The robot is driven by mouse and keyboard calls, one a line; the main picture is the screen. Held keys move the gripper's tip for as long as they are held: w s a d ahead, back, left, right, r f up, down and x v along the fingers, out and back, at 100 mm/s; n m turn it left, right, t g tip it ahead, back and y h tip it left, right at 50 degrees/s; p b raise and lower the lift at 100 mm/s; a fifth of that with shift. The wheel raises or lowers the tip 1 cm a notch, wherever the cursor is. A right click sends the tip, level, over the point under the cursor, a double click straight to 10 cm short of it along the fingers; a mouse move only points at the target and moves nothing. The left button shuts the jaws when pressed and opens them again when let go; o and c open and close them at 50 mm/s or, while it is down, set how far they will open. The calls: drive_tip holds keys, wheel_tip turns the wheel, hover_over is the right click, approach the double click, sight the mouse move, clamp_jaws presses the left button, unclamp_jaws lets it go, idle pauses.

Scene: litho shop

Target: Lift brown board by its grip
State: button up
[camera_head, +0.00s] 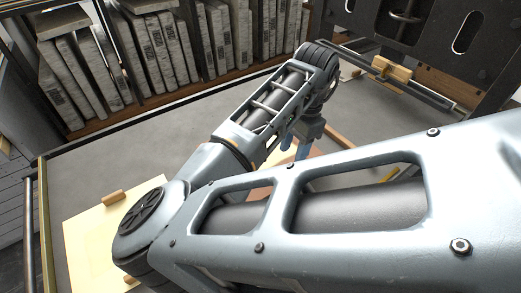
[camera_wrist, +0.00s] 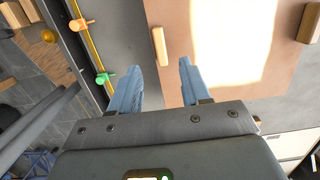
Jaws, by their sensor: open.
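The brown board (camera_wrist: 170,82) lies flat on the grey table in the wrist view, with a large pale, bright area over its middle. A small wooden grip (camera_wrist: 159,46) stands at its left edge. My gripper (camera_wrist: 161,68) is open and empty, its two blue fingers apart. In the wrist picture the grip lies ahead of the gap between the fingertips; I cannot tell the height between them. In the head view my gripper (camera_head: 295,150) points down over the table, and my arm hides most of the board (camera_head: 260,193).
A cream board (camera_head: 85,235) with a wooden grip (camera_head: 113,197) lies at the left. Another wooden block (camera_wrist: 310,23) is at the right in the wrist view. A yellow rail (camera_wrist: 84,45) carries orange and green clips. Shelved slabs (camera_head: 150,50) stand behind. Grey table (camera_head: 100,165) is clear at back left.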

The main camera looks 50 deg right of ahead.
drive_tip(key=f, duration=0.5)
drive_tip(key=a+f+p, duration=0.1)
drive_tip(key=f, duration=0.1)
drive_tip(key=shift+w+f, duration=0.15)
drive_tip(key=shift+w, duration=0.05)
drive_tip(key=shift+c, duration=0.2)
clamp_jaws()
